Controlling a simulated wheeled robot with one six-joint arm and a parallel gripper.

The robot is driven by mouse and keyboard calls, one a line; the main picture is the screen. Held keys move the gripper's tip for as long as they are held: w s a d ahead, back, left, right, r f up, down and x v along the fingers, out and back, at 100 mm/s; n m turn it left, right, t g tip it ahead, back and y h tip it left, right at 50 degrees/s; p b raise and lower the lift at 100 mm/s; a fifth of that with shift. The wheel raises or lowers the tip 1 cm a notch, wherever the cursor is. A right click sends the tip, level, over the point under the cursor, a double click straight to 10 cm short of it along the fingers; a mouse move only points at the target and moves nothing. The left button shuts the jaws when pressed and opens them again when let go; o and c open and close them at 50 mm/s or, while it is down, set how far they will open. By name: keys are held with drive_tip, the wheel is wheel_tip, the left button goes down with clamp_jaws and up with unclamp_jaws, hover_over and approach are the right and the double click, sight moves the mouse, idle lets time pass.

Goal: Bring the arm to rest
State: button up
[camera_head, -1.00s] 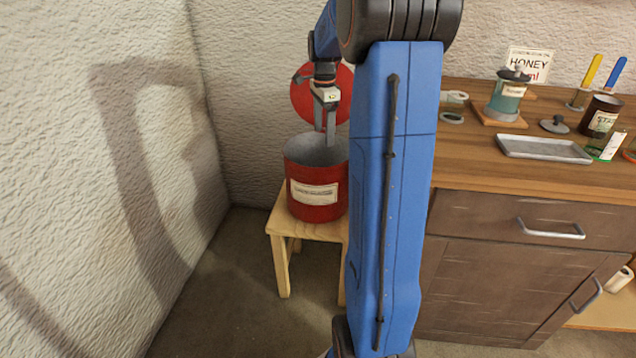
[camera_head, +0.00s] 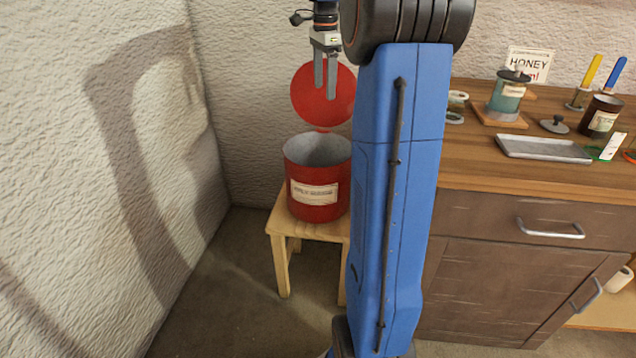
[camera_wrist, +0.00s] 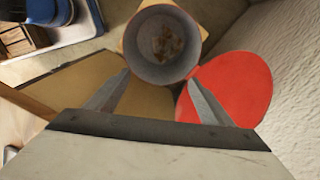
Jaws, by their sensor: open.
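My gripper (camera_head: 325,82) hangs in the air above the red bin, in front of its raised red lid, with its fingers pointing down. It is open and nothing shows between its fingers. In the wrist view the gripper (camera_wrist: 158,95) has its fingers wide apart, with the bin's mouth beyond them. My blue arm stands upright through the middle of the head view and hides part of the counter's left end.
The red bin (camera_head: 316,190) with a pale label stands open on a wooden stool (camera_head: 284,236); brown scraps (camera_wrist: 168,42) lie inside. Its lid (camera_head: 311,97) stands up behind. At right, a counter (camera_head: 480,165) holds a metal tray (camera_head: 543,149), a teal jar (camera_head: 506,98) and a dark jar (camera_head: 600,117).

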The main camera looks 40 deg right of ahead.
wheel_tip(320, 180, up, 2)
drive_tip(key=shift+r, duration=0.15)
idle(0.5)
drive_tip(key=s+a+f+n+t, duration=0.1)
drive_tip(key=s+a+f+n, duration=0.1)
drive_tip(key=s+a+n, duration=0.6)
drive_tip(key=s+a+f+n+t, duration=0.1)
drive_tip(key=s+a+f+n, duration=0.3)
drive_tip(key=a, duration=0.8)
drive_tip(key=s+a+f+n+t, duration=0.1)
drive_tip(key=s+a+f+n, duration=0.4)
drive_tip(key=s, duration=0.3)
drive_tip(key=s+a+f+n+t, duration=0.1)
drive_tip(key=s+a+f+n, duration=0.4)
drive_tip(key=s, duration=0.4)
wheel_tip(320, 180, down, 2)
drive_tip(key=shift+s+a+f+t, duration=0.1)
drive_tip(key=shift+s+a+t, duration=0.05)
drive_tip(key=shift+a+t, duration=0.3)
